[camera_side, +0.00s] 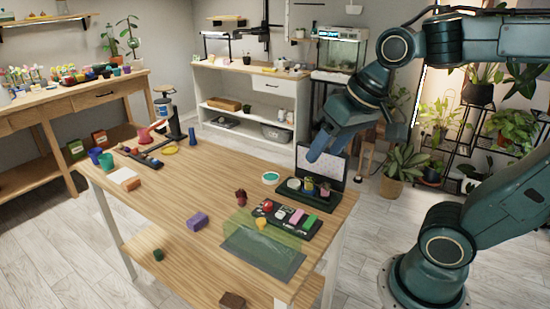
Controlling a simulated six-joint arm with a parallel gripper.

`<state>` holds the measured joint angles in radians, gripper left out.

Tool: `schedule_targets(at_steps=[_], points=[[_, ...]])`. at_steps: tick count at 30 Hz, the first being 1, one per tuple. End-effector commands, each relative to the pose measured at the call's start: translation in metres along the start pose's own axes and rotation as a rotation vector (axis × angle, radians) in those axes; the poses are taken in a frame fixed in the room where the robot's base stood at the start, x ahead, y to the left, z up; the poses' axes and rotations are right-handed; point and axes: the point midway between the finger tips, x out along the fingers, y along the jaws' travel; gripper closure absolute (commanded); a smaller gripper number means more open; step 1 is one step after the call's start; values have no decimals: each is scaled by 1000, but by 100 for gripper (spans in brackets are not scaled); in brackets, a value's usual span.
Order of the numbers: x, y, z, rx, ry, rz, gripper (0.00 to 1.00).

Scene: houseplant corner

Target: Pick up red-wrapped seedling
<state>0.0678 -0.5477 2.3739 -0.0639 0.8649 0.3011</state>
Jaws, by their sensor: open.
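A small dark red object (241,197) stands on the wooden table (180,240), right of the middle. It may be the red-wrapped seedling, but it is too small to tell. A dark green tray (316,207) near the table's back right edge holds several small plants or pots. Their wrappings are too small to make out. My gripper (318,150) is in the air above this tray, pointing down and left. It is open and appears empty, clear of the dark red object.
A dark tray of coloured pieces (285,217), a translucent green box (262,232) and a dark mat (268,262) occupy the table's right part. A purple block (197,220) lies left of them. The table's left front is clear.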

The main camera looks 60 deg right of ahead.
Motion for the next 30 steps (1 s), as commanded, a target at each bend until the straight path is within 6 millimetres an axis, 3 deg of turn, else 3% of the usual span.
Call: schedule_targets(at_steps=[14,30], points=[[55,-2,-93,585,-85,7,48],[158,31,-175,1266,-187,37,48]])
